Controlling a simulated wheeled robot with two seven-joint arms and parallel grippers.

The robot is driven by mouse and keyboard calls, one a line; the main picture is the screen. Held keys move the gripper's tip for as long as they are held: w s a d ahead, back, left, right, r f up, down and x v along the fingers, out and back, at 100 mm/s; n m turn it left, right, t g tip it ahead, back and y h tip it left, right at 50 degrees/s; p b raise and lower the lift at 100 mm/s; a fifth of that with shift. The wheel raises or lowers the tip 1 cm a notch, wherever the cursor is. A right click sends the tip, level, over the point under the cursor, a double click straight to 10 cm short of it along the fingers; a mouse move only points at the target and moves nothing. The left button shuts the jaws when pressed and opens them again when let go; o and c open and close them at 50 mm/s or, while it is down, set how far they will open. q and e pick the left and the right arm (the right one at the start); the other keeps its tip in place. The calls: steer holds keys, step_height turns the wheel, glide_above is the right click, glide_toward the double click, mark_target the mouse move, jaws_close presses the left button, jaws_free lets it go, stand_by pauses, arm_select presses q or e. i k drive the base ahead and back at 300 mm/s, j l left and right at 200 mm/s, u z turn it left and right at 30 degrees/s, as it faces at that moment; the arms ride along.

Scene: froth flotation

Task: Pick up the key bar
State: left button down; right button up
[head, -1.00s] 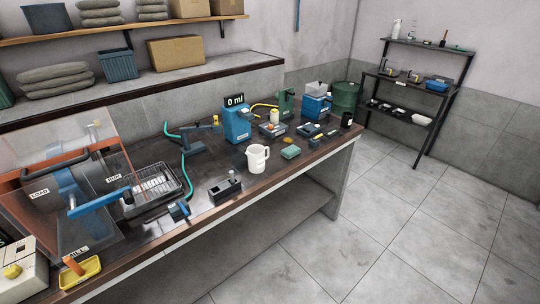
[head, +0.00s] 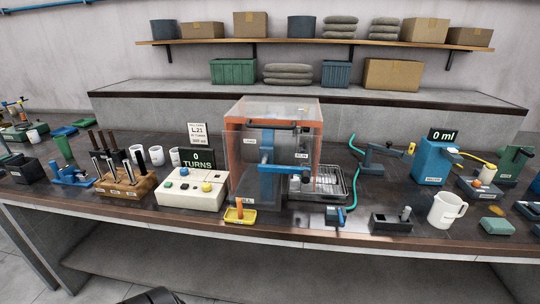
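No part in view is clearly labelled as the key bar, and I cannot tell for sure which one it is. A small orange upright piece (head: 239,207) stands in a yellow tray (head: 247,218) at the bench's front edge, before the mill. A small grey upright piece (head: 406,213) stands at a dark block (head: 387,224) farther right. The mill (head: 270,150) has a clear cover with an orange frame and a blue bar across its front. Neither gripper can be made out in the head view.
A control box with buttons (head: 190,193) stands left of the mill. A wooden rack (head: 126,187) of dark-handled tools is farther left. A white jug (head: 445,210) and a blue dispenser (head: 432,160) stand right. A dark shape shows at the bottom edge.

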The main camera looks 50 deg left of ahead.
mark_target(240, 207)
steer(key=u, duration=1.75)
